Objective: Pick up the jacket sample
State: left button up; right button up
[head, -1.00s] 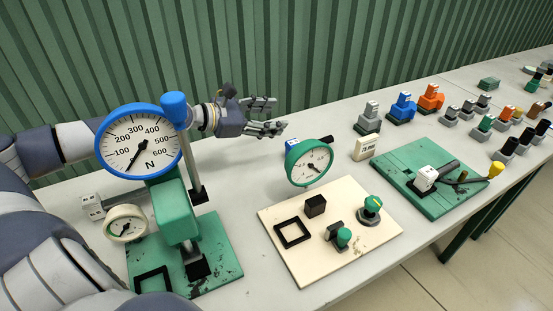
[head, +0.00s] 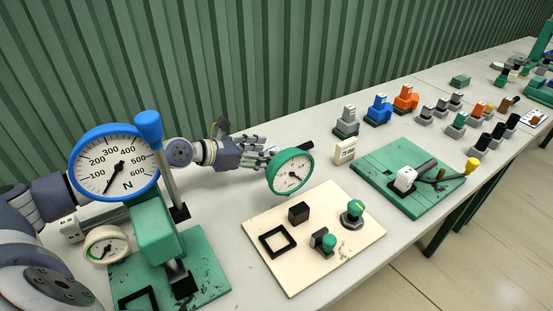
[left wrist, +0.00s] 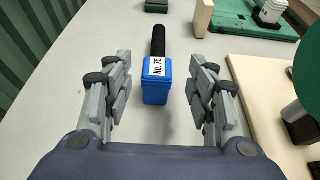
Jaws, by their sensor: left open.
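A blue block labelled "No. 75" (left wrist: 156,82) lies on the table in the left wrist view, with a black rod (left wrist: 158,40) pointing away from it. It looks like the jacket sample, though I cannot be certain. My left gripper (left wrist: 163,88) is open, its fingers on either side of the block with gaps on both sides. In the head view my left gripper (head: 266,151) reaches in behind the green dial gauge (head: 291,172), which hides the block; only the dark rod end (head: 306,146) shows past it. My right gripper is not in view.
A green press with a blue-rimmed force dial (head: 115,163) stands at the left, close to my arm. A cream board (head: 345,244) with small fixtures lies in front of the gauge. A white-cream block (head: 345,152) and a green board (head: 385,190) stand to the right.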

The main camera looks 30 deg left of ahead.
aim_at(276, 149)
pick_arm(q)
jog(key=shift+a+p+x, duration=0.2)
jog(key=shift+p+x, duration=0.15)
jog(key=shift+x, duration=2.3)
jog(key=shift+a, duration=0.1)
jog(key=shift+c, duration=0.6)
grip_shut()
